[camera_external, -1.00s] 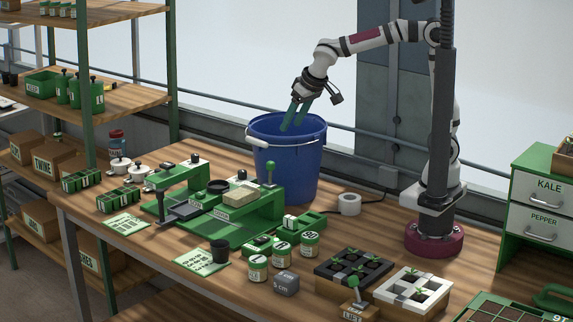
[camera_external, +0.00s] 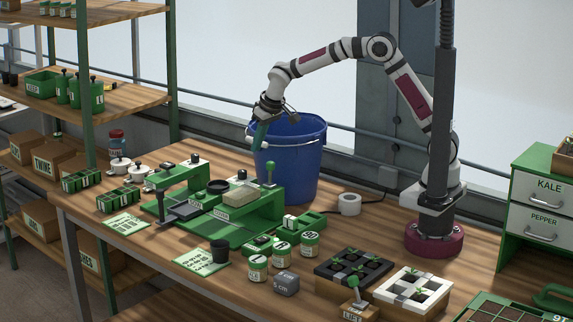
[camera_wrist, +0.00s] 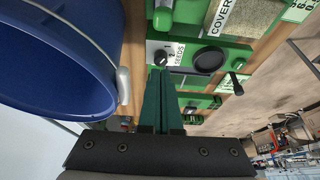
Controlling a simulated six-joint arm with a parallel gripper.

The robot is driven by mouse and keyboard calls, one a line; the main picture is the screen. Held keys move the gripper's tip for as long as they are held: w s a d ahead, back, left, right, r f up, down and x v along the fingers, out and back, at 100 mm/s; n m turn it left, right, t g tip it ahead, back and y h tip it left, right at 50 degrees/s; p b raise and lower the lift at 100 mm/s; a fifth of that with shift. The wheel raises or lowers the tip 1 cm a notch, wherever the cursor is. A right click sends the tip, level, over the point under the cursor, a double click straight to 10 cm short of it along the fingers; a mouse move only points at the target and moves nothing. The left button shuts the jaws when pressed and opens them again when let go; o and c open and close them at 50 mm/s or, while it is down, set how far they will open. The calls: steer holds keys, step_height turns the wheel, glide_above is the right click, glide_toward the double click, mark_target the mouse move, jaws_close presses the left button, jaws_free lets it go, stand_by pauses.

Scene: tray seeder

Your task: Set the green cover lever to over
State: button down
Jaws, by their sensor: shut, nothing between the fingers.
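The green cover lever (camera_external: 270,167) stands roughly upright on the right end of the green tray seeder (camera_external: 262,213), its round knob on top. In the wrist view a rounded green knob (camera_wrist: 162,18) shows at the top edge, left of the COVER label (camera_wrist: 222,17); it looks like the same lever, mostly cut off. My gripper (camera_external: 257,147) points down with its green fingers shut and empty, in front of the blue bucket's left side, above and a little left of the lever. In the wrist view the fingers (camera_wrist: 158,75) end beside the SEEDS dial (camera_wrist: 161,56), apart from the knob.
The blue bucket (camera_external: 290,170) with its handle stands close behind the seeder and fills the left of the wrist view. A black seed cup (camera_external: 218,186) and the pale-filled cover hopper (camera_external: 240,195) sit on the seeder. Jars, pots and seedling trays stand in front and right.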

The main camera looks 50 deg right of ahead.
mark_target(273, 168)
steer(key=s+f, duration=0.1)
steer(key=f, duration=0.2)
steer(key=shift+s, duration=0.4)
steer(key=shift+s+f, duration=0.1)
steer(key=shift+s, duration=0.4)
steer(key=s, duration=0.2)
steer(key=shift+s, duration=0.4)
steer(key=shift+s+f, duration=0.15)
steer(key=shift+s, duration=0.3)
